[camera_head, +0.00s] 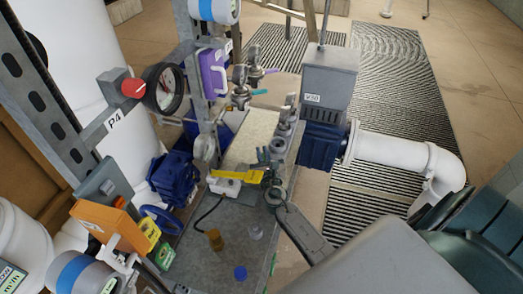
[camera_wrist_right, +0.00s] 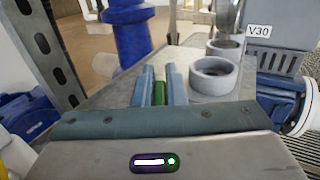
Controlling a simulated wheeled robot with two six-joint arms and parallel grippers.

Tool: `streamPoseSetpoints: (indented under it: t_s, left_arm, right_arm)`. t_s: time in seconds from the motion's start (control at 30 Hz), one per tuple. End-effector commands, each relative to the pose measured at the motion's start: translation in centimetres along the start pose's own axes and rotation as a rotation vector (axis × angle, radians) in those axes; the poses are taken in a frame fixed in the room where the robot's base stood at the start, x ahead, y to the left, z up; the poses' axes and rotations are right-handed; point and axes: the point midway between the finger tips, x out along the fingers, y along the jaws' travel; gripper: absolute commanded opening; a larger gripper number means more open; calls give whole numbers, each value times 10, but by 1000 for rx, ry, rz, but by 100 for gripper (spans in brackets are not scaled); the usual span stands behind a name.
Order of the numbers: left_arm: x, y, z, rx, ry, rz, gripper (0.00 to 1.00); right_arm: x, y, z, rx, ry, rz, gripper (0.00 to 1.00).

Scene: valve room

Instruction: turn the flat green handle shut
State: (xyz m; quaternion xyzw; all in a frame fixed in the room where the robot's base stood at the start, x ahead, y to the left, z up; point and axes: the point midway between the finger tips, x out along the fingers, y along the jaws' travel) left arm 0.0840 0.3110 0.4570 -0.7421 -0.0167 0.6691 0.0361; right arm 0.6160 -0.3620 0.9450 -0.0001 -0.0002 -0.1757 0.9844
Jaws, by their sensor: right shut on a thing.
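The flat green handle (camera_wrist_right: 159,93) shows in the right wrist view as a narrow upright green strip between my two fingers. My right gripper (camera_wrist_right: 160,84) is shut on it, with a finger against each side. My left gripper does not show in either view.
A grey ring-shaped fitting (camera_wrist_right: 214,78) stands close to the right of my fingers. The grey box marked V30 (camera_head: 328,80) and a white pipe (camera_head: 390,154) are at the right.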

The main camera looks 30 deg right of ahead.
Motion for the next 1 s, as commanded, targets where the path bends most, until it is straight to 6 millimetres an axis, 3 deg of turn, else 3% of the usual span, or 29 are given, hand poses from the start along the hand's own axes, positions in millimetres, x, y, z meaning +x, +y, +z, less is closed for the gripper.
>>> streamPoseSetpoints:
  t_s: [0.3,0.83,0.87,0.9,0.93,1.0]
  left_arm:
    - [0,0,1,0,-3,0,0]
    - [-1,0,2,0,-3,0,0]
    - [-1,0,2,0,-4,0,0]
    - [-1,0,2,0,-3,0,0]
    - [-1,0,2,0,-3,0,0]
    - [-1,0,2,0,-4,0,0]
  right_arm:
    - [0,-2,0,0,-1,-111,0]
    - [0,-2,1,0,0,-130,0]
    - [0,-2,1,0,0,-130,17]
    - [0,-2,1,0,0,-130,25]
    - [0,-2,1,0,0,-130,30]
    - [0,-2,0,0,0,-130,33]
